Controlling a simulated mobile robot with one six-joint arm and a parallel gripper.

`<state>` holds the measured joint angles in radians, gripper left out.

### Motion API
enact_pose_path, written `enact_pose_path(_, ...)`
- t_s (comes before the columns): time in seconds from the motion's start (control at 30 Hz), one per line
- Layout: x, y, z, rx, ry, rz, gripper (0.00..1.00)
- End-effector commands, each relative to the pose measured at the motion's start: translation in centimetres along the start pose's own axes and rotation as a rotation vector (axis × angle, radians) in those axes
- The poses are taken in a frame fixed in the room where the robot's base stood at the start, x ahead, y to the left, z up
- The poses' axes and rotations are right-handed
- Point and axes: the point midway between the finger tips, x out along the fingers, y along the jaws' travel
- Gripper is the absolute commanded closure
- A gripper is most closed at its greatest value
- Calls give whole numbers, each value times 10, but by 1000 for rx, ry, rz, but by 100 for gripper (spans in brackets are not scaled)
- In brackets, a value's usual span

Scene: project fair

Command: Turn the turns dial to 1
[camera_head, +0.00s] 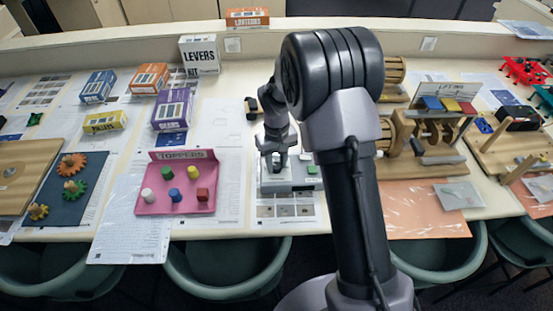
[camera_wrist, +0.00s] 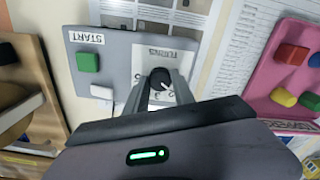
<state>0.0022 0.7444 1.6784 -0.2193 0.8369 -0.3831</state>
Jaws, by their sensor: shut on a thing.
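The turns dial (camera_wrist: 160,78) is a round black knob with a white pointer mark, on a white label plate with numbers on a grey box (camera_wrist: 117,52). My gripper (camera_wrist: 160,84) is at the dial in the wrist view, its two fingers closed on either side of the knob. The fingers hide part of the knob and some of the numbers, so I cannot tell the exact setting. In the head view the grey box (camera_head: 305,177) is on the table, with my gripper (camera_head: 276,163) over its left part.
A green button (camera_wrist: 88,62) beside a START label and a white button (camera_wrist: 101,91) are on the same box. A pink tray (camera_head: 150,180) with coloured pegs stands to the left in the head view. A wooden winch stand (camera_head: 432,160) is to the right.

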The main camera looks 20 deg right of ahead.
Motion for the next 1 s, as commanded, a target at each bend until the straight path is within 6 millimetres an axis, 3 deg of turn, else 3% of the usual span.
enact_pose_path(0.5,-1,0,0,-353,1,0,100)
enact_pose_path(1.0,0,0,-1,-443,2,0,100)
